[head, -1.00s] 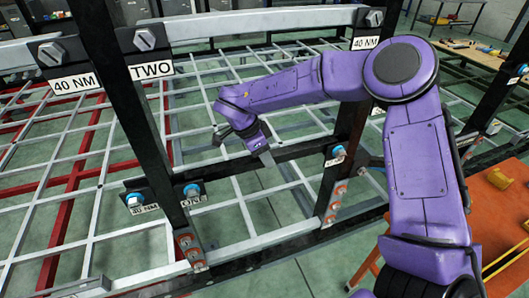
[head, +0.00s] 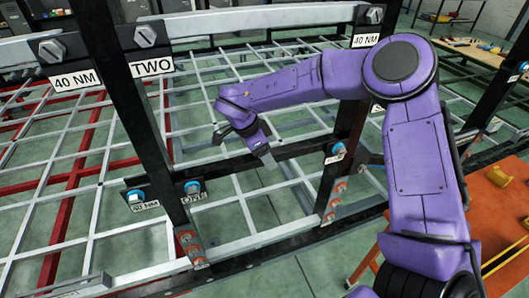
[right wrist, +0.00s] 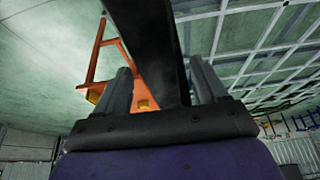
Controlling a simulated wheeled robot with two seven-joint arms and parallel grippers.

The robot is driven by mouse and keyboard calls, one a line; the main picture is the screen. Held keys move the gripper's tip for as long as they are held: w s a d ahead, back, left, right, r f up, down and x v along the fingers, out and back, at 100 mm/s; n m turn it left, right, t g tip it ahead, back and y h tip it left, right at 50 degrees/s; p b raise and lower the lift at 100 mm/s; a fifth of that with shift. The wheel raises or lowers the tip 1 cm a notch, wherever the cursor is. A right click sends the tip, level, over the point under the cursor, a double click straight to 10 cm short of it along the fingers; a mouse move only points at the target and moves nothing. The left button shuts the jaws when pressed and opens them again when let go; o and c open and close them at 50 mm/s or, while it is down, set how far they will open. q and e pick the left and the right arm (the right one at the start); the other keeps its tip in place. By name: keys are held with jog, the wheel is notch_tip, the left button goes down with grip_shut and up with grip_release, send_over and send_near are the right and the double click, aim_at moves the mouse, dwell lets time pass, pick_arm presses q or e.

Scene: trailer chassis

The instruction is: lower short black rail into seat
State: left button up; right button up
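The short black rail (head: 290,151) spans between two black uprights, the left one (head: 135,110) and the right one (head: 345,145), in the head view. Bolts with blue collars show at both its ends. Whether it is fully down in its seats cannot be told. My right gripper (head: 265,157) is at the middle of the rail. In the right wrist view my right gripper (right wrist: 160,85) has its fingers wide apart, with the dark rail (right wrist: 160,45) running between them. Background shows between the left finger and the rail, so it looks open around it. My left gripper is not in view.
A long grey rail (head: 260,22) runs along the top across the uprights. A TWO label (head: 151,71) marks the left upright. The grey chassis grid (head: 70,160) fills the left and middle. An orange table (head: 498,215) stands at the right.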

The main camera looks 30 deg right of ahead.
jog(key=shift+w+a+r, duration=0.1)
jog(key=shift+a+r, duration=0.05)
jog(key=shift+r, duration=0.15)
jog(key=s+b+v, duration=0.1)
jog(key=b+v, duration=0.1)
jog(key=v, duration=0.8)
jog(key=shift+w, duration=0.45)
